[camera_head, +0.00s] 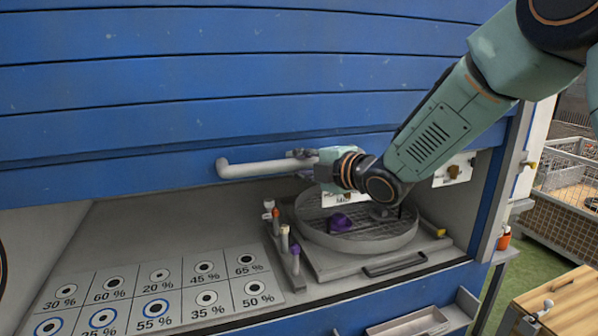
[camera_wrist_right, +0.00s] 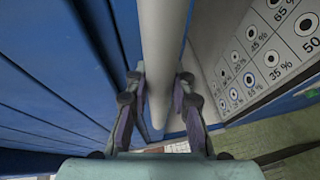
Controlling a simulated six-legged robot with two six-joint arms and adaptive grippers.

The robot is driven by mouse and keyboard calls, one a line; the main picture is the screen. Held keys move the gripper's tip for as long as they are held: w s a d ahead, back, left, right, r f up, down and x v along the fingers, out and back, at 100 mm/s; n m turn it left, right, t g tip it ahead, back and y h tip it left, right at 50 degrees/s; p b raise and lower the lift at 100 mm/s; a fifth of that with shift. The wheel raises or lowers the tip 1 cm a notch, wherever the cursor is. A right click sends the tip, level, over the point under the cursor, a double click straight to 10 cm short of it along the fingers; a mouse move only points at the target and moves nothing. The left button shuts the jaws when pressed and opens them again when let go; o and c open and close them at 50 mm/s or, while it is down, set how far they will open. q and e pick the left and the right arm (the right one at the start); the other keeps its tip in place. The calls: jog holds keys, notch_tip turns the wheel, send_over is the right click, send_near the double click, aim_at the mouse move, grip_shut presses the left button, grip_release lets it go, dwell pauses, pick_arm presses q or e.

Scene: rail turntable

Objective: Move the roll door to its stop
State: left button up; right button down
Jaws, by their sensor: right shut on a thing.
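The blue slatted roll door (camera_head: 250,80) fills the upper part of the head view and is partly raised, with an open space below its bottom edge. A white bar handle (camera_head: 262,168) runs along its lower slat. My right gripper (camera_head: 303,163) is shut on the right part of this handle. In the right wrist view, the handle (camera_wrist_right: 162,50) passes between the two fingers of my right gripper (camera_wrist_right: 160,105), with the blue door to the left. My left gripper is not in view.
Below the door are a round grey turntable tray (camera_head: 360,238) holding a purple piece (camera_head: 340,222), a board of percent-marked circles (camera_head: 150,296) and several small upright pegs (camera_head: 285,238). A wooden box (camera_head: 565,300) and a wire crate (camera_head: 568,195) stand at the right.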

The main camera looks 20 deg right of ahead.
jog(key=shift+r, duration=0.3)
jog(key=c, duration=1.1)
grip_release()
jog(key=shift+f, duration=0.1)
jog(key=shift+s, duration=0.15)
jog(key=v, duration=1.2)
jog(key=shift+a, duration=0.1)
